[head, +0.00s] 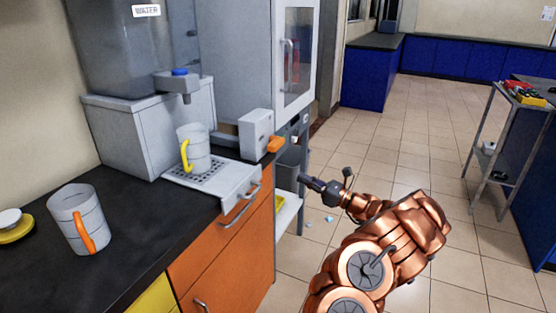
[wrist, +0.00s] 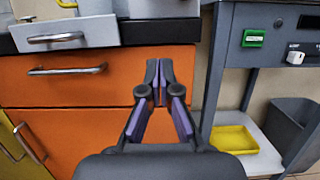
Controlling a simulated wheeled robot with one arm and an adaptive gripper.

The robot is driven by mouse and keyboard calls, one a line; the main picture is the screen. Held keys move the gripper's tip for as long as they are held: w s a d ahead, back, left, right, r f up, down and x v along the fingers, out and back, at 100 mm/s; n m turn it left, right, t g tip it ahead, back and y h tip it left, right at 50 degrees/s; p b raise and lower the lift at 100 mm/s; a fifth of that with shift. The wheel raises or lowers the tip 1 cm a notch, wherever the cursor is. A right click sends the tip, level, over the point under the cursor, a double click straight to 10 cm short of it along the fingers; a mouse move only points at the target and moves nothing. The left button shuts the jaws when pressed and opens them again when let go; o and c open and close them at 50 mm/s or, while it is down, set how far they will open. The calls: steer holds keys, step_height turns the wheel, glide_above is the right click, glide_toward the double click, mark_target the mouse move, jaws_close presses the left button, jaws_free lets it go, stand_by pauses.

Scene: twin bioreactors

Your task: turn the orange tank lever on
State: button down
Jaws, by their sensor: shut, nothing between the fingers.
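A short orange lever (head: 274,145) sticks out at the lower right of a light grey box (head: 256,134), which stands at the right end of the dark counter. My gripper (head: 304,180) is in front of the counter's right end, lower and to the right of the lever, and apart from it. In the wrist view my gripper (wrist: 159,68) is shut and empty, its fingertips together before the orange cabinet front (wrist: 100,100). The lever does not show in the wrist view.
A clear mug with a yellow handle (head: 196,149) stands on a drip tray below a blue-topped tap (head: 179,78). A mug with an orange handle (head: 80,220) stands on the counter. A grey stand (wrist: 246,60) with a yellow tray (wrist: 233,139) is at the right. Tiled floor is open beyond my arm.

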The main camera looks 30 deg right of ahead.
mark_target(271, 143)
stand_by(0.3)
steer(key=x, duration=0.9)
steer(key=shift+w+a, duration=0.15)
steer(key=r, duration=0.2)
steer(key=shift+w+r, duration=0.2)
steer(key=shift+r, duration=0.2)
steer(key=shift+a+r, duration=0.1)
steer(key=shift+r, duration=0.6)
steer(key=shift+r, duration=0.1)
